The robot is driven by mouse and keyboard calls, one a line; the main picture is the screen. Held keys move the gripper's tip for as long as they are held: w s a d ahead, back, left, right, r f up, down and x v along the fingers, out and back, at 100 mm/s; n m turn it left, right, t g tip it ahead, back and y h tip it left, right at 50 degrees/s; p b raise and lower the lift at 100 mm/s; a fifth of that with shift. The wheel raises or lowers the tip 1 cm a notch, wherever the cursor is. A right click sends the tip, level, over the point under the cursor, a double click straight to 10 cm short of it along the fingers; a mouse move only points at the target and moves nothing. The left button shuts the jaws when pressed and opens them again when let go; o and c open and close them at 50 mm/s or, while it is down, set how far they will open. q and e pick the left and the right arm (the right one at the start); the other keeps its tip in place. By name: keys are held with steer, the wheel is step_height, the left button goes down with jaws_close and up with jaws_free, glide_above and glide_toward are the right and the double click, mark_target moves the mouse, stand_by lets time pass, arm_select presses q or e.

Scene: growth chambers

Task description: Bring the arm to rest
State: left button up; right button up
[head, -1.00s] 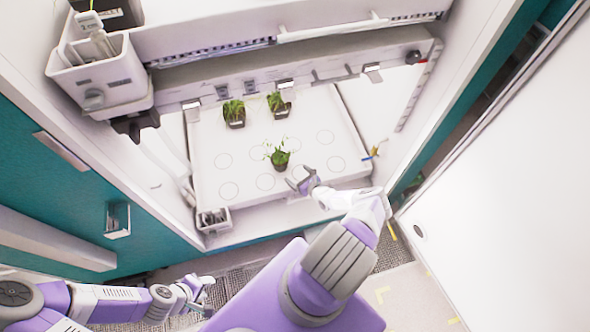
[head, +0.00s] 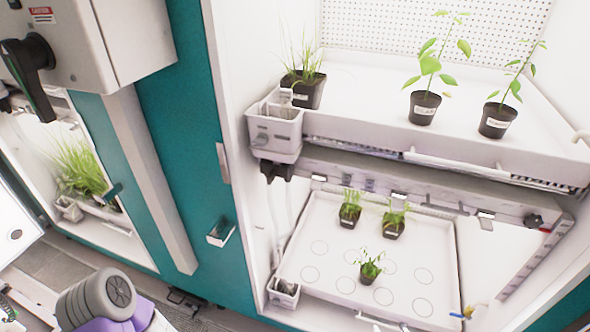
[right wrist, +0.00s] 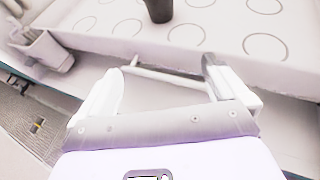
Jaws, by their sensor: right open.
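In the head view the right gripper cannot be made out. A grey and purple part of my own arm shows at the lower left there. My left gripper cannot be made out.
The lower tray (head: 315,220) in the growth chamber holds three small potted plants, including a front one (head: 370,268). An upper shelf (head: 375,110) holds several potted plants. A small white bin (head: 284,293) sits at the tray's left corner. A teal cabinet wall (head: 205,150) stands left.

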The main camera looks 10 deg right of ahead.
steer(key=w+a+r+n+y, duration=0.2)
steer(key=w+a+n+y, duration=0.25)
steer(key=a, duration=0.45)
steer(key=s+a+r+n+g+y, duration=0.25)
steer(key=a+n+g, duration=0.3)
steer(key=a, duration=0.45)
steer(key=s+a+r+n+g+y, duration=0.2)
steer(key=a+r+n+g+y, duration=0.15)
steer(key=a+n, duration=0.55)
arm_select(q)
steer(key=shift+w+r+p, duration=0.65)
steer(key=shift+p, duration=0.05)
arm_select(e)
steer(key=s+a+r+n+g+h, duration=0.2)
steer(key=s+a+r+n, duration=0.1)
steer(key=s+r+n, duration=0.4)
steer(key=s+a+r+n+g+h, duration=0.1)
steer(key=s+a+r+n+h, duration=0.2)
steer(key=s+r+n, duration=0.4)
steer(key=shift+a+r+n+g, duration=0.2)
steer(key=shift+r+n+g, duration=0.2)
steer(key=shift+n, duration=0.2)
